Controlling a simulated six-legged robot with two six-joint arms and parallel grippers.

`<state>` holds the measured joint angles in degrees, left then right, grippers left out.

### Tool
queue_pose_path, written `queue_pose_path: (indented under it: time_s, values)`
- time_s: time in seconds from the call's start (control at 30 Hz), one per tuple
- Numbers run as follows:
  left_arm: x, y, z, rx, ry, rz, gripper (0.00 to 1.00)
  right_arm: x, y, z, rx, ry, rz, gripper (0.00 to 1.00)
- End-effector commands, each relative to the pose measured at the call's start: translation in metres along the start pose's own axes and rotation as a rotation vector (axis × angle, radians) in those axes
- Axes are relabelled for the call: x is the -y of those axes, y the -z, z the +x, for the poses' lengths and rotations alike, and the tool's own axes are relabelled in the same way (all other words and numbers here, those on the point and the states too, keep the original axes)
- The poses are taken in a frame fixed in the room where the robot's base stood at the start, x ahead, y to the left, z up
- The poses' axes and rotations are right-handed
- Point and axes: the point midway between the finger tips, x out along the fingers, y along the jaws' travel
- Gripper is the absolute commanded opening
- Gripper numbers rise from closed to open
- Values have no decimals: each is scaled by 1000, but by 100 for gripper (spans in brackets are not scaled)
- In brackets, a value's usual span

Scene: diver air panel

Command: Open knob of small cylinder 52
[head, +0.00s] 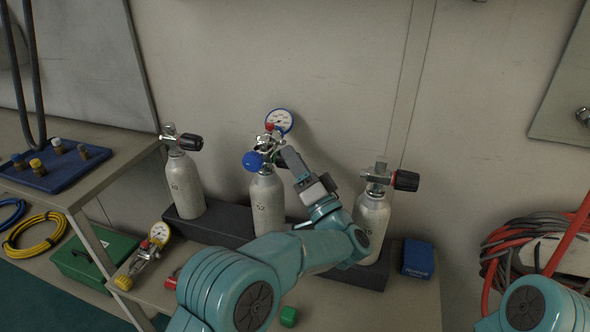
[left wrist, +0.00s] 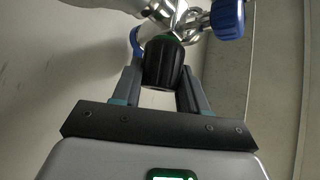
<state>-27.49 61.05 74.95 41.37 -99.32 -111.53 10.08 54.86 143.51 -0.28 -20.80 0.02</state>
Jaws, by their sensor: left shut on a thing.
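Small grey cylinder 52 (head: 267,203) stands upright in the middle of a dark rack. Its chrome valve carries a blue round cap (head: 252,161) on the left and a black knob on the right, largely hidden by my gripper in the head view. My left gripper (head: 288,158) reaches this knob from the right. In the left wrist view, the ribbed black knob (left wrist: 162,66) sits between the two fingers, which are shut on it. The blue cap (left wrist: 228,17) shows beyond it at the upper right. My right gripper is not in view.
Similar cylinders with black knobs stand left (head: 186,185) and right (head: 371,222) on the rack (head: 222,226). A gauge (head: 279,121) is behind cylinder 52's valve. A green case (head: 97,258), a regulator with a gauge (head: 148,247) and a blue box (head: 418,259) lie around it.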

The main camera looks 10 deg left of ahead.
Motion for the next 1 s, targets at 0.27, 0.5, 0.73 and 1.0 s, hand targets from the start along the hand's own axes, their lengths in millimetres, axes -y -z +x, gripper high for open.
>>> queue_pose_path:
  time_s: [0.27,0.5,0.73,1.0]
  values:
    - [0,0,0,0,29,-30,13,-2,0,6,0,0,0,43]
    - [0,0,1,0,31,-31,13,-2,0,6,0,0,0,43]
    - [0,0,1,0,30,-30,68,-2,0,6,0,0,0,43]
    - [0,0,0,-1,30,-30,68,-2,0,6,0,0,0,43]
